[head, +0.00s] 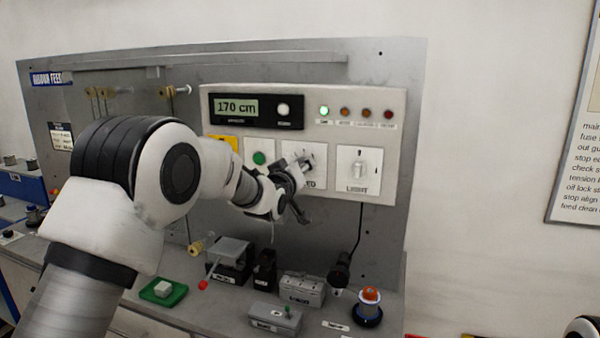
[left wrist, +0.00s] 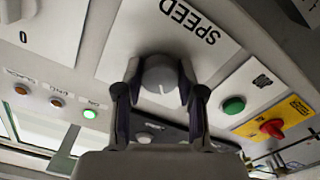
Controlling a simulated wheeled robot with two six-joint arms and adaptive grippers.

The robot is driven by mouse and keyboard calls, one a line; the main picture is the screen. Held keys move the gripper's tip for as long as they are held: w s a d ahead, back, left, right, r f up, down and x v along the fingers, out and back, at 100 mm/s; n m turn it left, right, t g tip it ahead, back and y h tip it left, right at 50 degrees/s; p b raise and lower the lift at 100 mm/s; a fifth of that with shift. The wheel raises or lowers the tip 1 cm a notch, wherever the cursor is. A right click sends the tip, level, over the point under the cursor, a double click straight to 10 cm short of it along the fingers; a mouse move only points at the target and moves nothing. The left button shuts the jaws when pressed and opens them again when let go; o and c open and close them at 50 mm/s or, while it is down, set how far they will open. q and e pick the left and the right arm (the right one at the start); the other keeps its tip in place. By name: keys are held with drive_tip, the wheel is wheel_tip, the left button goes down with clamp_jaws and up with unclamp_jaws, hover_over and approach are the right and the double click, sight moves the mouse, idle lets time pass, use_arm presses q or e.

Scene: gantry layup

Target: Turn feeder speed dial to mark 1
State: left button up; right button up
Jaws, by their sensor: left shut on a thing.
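The feeder speed dial (left wrist: 160,74) is a round grey knob on a white plate marked SPEED (left wrist: 185,22), which appears upside down in the left wrist view. A pale line on the dial points toward the bottom of that view. My left gripper (head: 299,184) is shut on the dial, with one finger on each side of it. In the head view the gripper covers much of the speed plate (head: 316,150), and the dial's marks cannot be read.
Beside the speed plate are the LIGHT switch (head: 359,170) and a green button (left wrist: 233,105). A red knob (left wrist: 272,128) sits on a yellow plate. Above are a display reading 170 cm (head: 237,107) and indicator lamps (head: 324,111). Small boxes (head: 302,290) stand on the bench below.

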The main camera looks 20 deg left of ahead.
use_arm(q)
drive_tip(key=shift+n, duration=0.6)
drive_tip(key=o, duration=1.1)
drive_tip(key=shift+o, duration=0.2)
drive_tip(key=s, duration=1.2)
drive_tip(key=shift+a, duration=0.2)
